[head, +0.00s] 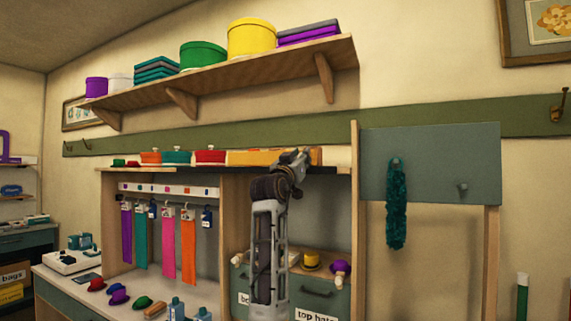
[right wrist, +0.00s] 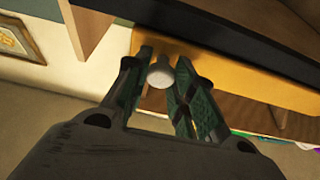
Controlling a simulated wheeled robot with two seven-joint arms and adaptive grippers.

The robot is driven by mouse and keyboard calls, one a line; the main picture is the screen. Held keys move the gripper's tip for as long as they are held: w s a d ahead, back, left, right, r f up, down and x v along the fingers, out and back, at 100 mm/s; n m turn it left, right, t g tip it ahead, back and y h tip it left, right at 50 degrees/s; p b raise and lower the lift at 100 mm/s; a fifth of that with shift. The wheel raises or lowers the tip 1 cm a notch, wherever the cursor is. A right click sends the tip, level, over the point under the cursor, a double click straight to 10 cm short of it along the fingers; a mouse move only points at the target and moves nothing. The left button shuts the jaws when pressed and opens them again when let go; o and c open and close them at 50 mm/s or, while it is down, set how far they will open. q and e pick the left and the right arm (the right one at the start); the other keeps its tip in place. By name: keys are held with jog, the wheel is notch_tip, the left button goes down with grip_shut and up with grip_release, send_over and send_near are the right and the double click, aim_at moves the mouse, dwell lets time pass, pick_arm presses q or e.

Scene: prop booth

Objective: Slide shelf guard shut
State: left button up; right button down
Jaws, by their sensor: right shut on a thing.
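The shelf guard (head: 255,158) is a yellow-orange panel at the right part of the shelf above the cabinet. Its left part is clear to see in the head view; my gripper covers some of its right part. In the right wrist view the guard (right wrist: 225,85) fills the middle and carries a pale round knob (right wrist: 160,74). My right gripper (head: 295,157) reaches up to the guard from below. In the right wrist view my right gripper (right wrist: 163,85) has its fingers on either side of the knob, shut on it. My left gripper is in neither view.
Orange, teal and red lidded pots (head: 176,157) stand on the shelf left of the guard. A wooden post (head: 355,200) and a grey-green board (head: 430,163) with a teal boa are at right. Scarves (head: 168,245) hang below left.

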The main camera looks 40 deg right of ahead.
aim_at(315, 153)
jog(key=s, duration=0.1)
jog(key=s+d, duration=0.1)
jog(key=s, duration=0.1)
jog(key=shift+s+d, duration=0.1)
jog(key=shift+d, duration=0.05)
jog(key=c, duration=1.5)
grip_release()
jog(key=shift+o, duration=1.2)
jog(key=shift+s, duration=0.15)
jog(key=shift+o, duration=0.3)
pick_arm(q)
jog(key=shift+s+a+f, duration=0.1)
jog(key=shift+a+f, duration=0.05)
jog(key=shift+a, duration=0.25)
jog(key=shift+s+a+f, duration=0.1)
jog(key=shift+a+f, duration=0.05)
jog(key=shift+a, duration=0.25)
pick_arm(e)
jog(key=v, duration=1.2)
